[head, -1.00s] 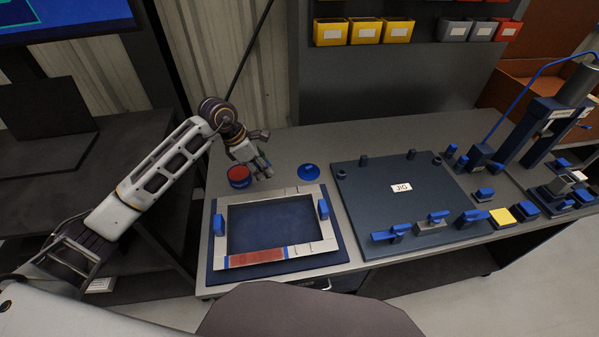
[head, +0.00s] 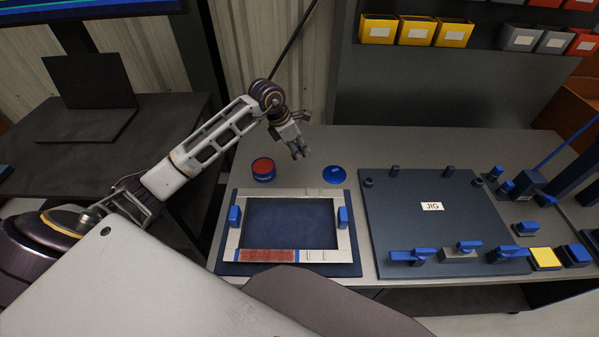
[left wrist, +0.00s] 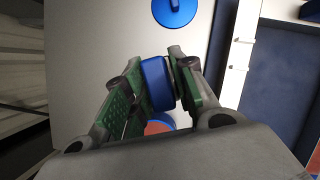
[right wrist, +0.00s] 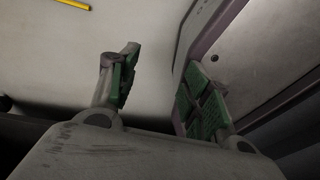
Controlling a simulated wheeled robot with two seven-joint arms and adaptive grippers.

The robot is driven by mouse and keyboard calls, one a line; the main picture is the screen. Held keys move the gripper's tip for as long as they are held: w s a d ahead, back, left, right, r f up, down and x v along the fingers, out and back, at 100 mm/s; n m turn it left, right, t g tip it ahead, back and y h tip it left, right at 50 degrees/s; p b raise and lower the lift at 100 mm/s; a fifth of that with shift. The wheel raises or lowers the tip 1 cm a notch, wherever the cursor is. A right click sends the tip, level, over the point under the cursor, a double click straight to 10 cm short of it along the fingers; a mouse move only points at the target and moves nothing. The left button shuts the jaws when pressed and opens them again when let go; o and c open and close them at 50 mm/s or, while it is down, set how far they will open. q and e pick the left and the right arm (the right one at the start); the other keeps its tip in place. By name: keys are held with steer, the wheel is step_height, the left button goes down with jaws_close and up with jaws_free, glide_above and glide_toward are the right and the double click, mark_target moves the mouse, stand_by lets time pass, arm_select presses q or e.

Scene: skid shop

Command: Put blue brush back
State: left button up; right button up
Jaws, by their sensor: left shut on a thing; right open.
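My left gripper (head: 299,150) is shut on a blue block-like piece (left wrist: 157,83), which I take to be the blue brush, in the left wrist view. Its lower end and any bristles are hidden by the fingers. In the head view the gripper is above the bench's back part, between a blue tin with red contents (head: 263,168) and a round blue lid with a knob (head: 335,174). The lid also shows in the left wrist view (left wrist: 173,10). My right gripper (right wrist: 155,92) is open and empty, and is out of the head view.
A pale frame (head: 346,242) with a red-coated strip (head: 267,255) and two blue clamps lies on a dark blue mat (head: 222,262). A dark jig plate (head: 400,190) with blue clamps lies to its right. Yellow bins (head: 416,31) hang behind. The bench's back middle is clear.

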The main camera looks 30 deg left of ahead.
arm_select(q)
step_height(320, 180, down, 4)
steer(key=shift+s+f, duration=0.1)
steer(key=shift+f, duration=0.75)
arm_select(e)
steer(key=shift+w+a+r, duration=0.1)
steer(key=shift+w+r, duration=0.15)
steer(key=shift+w, duration=0.5)
steer(key=shift+s, duration=0.1)
